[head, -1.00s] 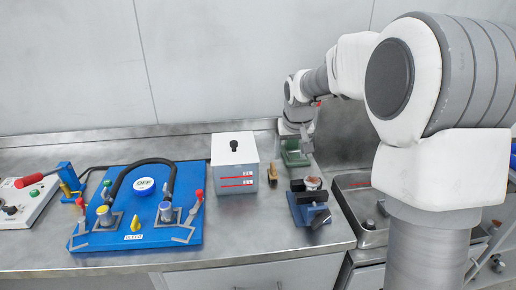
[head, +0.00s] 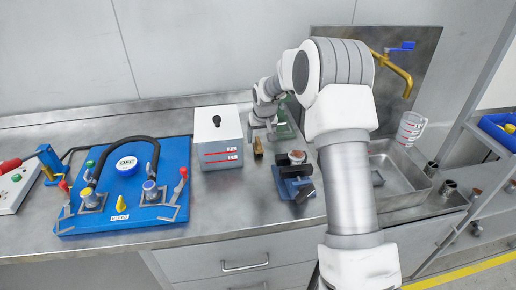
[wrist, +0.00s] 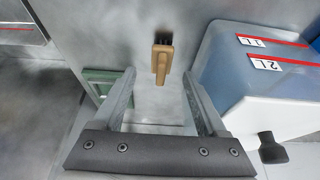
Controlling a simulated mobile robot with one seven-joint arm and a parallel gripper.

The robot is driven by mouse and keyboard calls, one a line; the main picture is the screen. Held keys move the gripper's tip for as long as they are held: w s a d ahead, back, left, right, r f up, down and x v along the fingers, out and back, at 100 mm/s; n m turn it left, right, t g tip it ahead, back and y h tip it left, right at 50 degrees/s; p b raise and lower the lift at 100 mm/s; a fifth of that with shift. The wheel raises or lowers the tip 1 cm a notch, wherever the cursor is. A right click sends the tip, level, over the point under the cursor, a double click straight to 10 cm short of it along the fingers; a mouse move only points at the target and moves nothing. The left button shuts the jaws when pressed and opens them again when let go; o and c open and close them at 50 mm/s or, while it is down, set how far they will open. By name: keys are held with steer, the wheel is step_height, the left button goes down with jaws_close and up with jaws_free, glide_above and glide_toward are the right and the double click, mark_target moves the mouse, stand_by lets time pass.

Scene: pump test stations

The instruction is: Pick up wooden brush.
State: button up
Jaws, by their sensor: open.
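The wooden brush (head: 258,148) stands on the metal bench just right of the white box. In the wrist view the brush (wrist: 161,65) lies ahead between the finger tips, with its tan handle toward me and dark bristles at the far end. My gripper (head: 262,131) is open and empty, close behind the brush in the head view. In the wrist view my gripper's two fingers (wrist: 158,78) point toward the brush, one on each side of its line. I cannot tell the exact height between them.
The white box (head: 219,153) with red stripes stands close beside the brush. A green tray (head: 286,125) is behind it, and a blue clamp (head: 296,187) to its front right. A blue pump board (head: 130,212) fills the left. A sink (head: 401,180) is at right.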

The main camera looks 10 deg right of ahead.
mark_target(259, 142)
steer(key=shift+w+x, duration=0.15)
steer(key=shift+x, duration=1.55)
steer(key=shift+w+x, duration=0.15)
steer(key=shift+x, duration=1.6)
steer(key=shift+a+r, duration=0.15)
jaws_close()
